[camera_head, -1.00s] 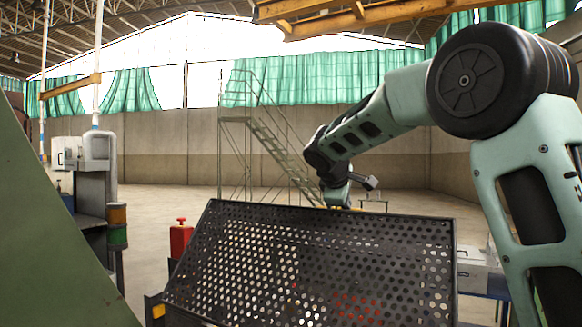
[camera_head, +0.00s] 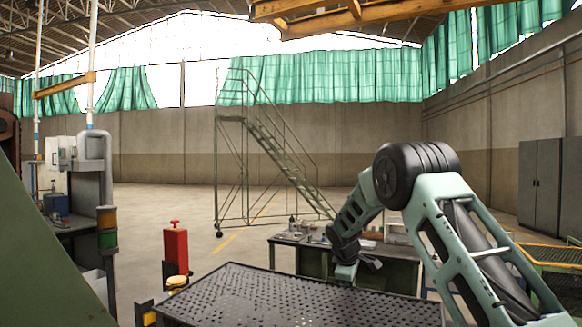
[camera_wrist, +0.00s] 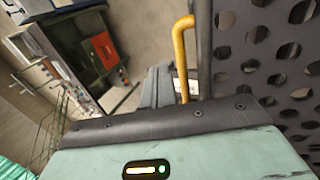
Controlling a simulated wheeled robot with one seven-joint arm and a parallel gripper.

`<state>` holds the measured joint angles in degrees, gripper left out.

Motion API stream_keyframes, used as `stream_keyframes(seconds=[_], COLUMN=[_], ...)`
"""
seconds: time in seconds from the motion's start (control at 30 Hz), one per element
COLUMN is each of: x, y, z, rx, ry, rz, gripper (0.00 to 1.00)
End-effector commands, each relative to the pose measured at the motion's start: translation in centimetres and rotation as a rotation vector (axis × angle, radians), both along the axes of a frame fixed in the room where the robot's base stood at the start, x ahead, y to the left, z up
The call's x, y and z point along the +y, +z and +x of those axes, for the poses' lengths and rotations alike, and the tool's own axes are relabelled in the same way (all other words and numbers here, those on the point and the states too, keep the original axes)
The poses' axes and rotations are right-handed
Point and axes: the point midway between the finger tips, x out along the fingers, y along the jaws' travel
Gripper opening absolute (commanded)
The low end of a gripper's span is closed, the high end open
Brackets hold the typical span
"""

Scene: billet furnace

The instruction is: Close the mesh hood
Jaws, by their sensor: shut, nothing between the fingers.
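The mesh hood (camera_head: 300,298) is a black perforated panel at the bottom of the head view. It lies low and nearly flat, and its near part is cut off by the frame. My gripper (camera_head: 346,272) is at its far edge, right of the middle, pointing down. The fingertips are hidden in the head view. In the wrist view the perforated hood (camera_wrist: 268,55) fills the right side, with a yellow bar-shaped handle (camera_wrist: 181,60) beside its dark edge. My gripper is shut and empty. I cannot tell whether it touches the hood.
A stack light (camera_head: 107,229) stands at left, and a yellow-railed platform (camera_head: 550,253) at right. Open floor lies beyond.

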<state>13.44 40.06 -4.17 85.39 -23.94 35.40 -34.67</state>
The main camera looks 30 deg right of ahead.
Motion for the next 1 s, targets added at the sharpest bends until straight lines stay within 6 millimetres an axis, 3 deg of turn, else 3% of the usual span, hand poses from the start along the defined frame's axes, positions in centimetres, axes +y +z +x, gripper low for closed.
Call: stream_keyframes(seconds=[0.2,0.4,1.0], x=[0.1,0.3,0.4], y=[-3.3,-4.8,-5.1], z=[0.0,0.0,-0.3], rx=[0.056,0.078,0.091], ry=[0.0,0.003,0.002], rz=[0.078,0.109,0.117], gripper=[0.0,0.0,0.0])
